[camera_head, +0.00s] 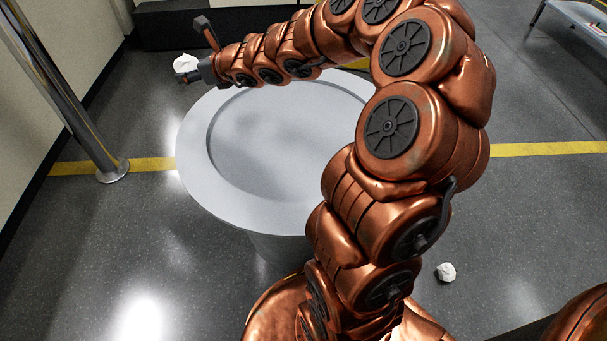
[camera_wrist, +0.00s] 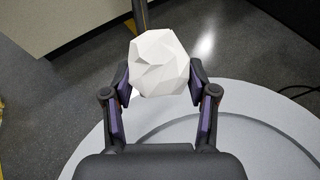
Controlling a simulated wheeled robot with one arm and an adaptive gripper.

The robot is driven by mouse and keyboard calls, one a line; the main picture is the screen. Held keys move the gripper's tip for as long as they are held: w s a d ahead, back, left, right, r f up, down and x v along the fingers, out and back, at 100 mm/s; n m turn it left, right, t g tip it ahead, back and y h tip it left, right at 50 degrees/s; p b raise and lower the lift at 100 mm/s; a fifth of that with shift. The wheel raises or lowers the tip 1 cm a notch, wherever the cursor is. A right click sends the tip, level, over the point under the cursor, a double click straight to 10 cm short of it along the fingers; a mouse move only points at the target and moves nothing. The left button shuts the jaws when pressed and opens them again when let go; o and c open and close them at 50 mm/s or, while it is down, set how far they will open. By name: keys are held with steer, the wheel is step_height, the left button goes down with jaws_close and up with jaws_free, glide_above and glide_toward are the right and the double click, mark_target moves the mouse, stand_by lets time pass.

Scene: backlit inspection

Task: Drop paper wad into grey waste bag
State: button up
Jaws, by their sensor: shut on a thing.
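A white crumpled paper wad (camera_wrist: 158,62) is held between the two fingers of my gripper (camera_wrist: 160,85) in the wrist view. In the head view the wad (camera_head: 185,63) shows at the tip of my gripper (camera_head: 196,72), at the upper left, past the rim of a round light-grey table (camera_head: 205,180). A second white paper wad (camera_head: 446,272) lies on the floor at the lower right, apart from my gripper. I cannot make out a grey waste bag in either view.
A metal post (camera_head: 75,95) stands on the floor at the left, near a pale wall. A dark low box (camera_head: 190,27) is at the back. A grey bench (camera_head: 580,18) is at the upper right. The visible tabletop is bare; my arm hides its right part.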

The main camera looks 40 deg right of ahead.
steer(key=shift+w+d+r, duration=0.15)
steer(key=shift+d+r, duration=0.1)
steer(key=shift+d, duration=0.6)
steer(key=s+d+n+g+y+p, duration=0.2)
steer(key=d+n+y+p, duration=0.25)
steer(key=d, duration=0.65)
steer(key=s+d+f+n+g+y+p, duration=0.1)
steer(key=s+d+f+n+g+p, duration=0.2)
steer(key=s, duration=0.4)
steer(key=s+d+f+g+y, duration=0.1)
steer(key=s+d+f+y, duration=0.1)
steer(key=s+f, duration=0.5)
steer(key=shift+n, duration=0.25)
steer(key=f+b, duration=0.1)
steer(key=b, duration=0.1)
steer(key=f+b, duration=0.2)
steer(key=s+f+b, duration=0.1)
steer(key=f+b, duration=0.1)
steer(key=shift+s+d, duration=0.1)
steer(key=shift+d, duration=0.15)
steer(key=o, duration=0.8)
